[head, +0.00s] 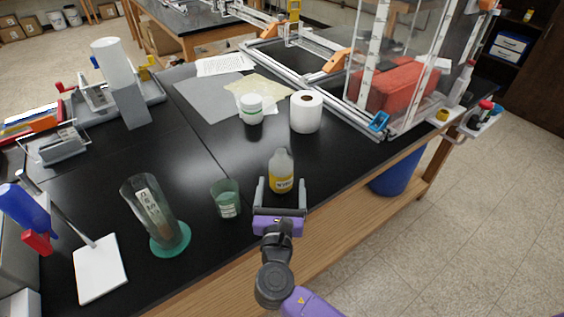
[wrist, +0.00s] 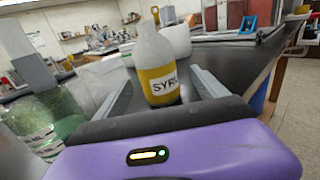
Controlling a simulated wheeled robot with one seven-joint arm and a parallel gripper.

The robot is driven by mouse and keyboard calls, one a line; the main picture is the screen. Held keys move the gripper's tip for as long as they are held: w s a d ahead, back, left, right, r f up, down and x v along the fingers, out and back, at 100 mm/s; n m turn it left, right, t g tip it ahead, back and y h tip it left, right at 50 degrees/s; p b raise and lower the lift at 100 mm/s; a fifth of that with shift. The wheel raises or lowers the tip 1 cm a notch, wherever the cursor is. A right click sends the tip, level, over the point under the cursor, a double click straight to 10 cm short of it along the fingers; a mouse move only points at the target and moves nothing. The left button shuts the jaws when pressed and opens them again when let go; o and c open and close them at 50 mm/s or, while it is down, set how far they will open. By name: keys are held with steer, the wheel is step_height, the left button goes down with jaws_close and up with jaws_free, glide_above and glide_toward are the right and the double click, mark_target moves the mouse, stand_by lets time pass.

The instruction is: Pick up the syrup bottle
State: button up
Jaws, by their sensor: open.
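The syrup bottle (head: 281,172) is a clear bottle with yellow liquid and a white label. It stands upright on the black bench near the front edge. In the wrist view the bottle (wrist: 157,68) shows the letters "SYR" on its label. My gripper (head: 281,187) is open, with one finger on each side of the bottle's lower part. In the wrist view the fingers (wrist: 160,92) flank the bottle with gaps on both sides. The rest of the label is cut off or turned away.
A green beaker (head: 225,198) stands close left of my gripper, with a tilted glass cylinder (head: 148,203) on a green base farther left. Behind the bottle are a paper roll (head: 306,111) and a white-lidded jar (head: 251,109). Bench right of the bottle is clear.

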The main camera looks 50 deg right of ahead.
steer(key=shift+r+p+x, duration=0.2)
steer(key=shift+p+x, duration=0.2)
steer(key=shift+x, duration=1.7)
steer(key=shift+r+p+x, duration=0.15)
steer(key=shift+p+x, duration=0.25)
steer(key=shift+x, duration=1.75)
steer(key=shift+w+a, duration=0.15)
steer(key=c, duration=1.6)
steer(key=shift+r, duration=0.1)
step_height(320, 180, up, 20)
steer(key=p, duration=0.3)
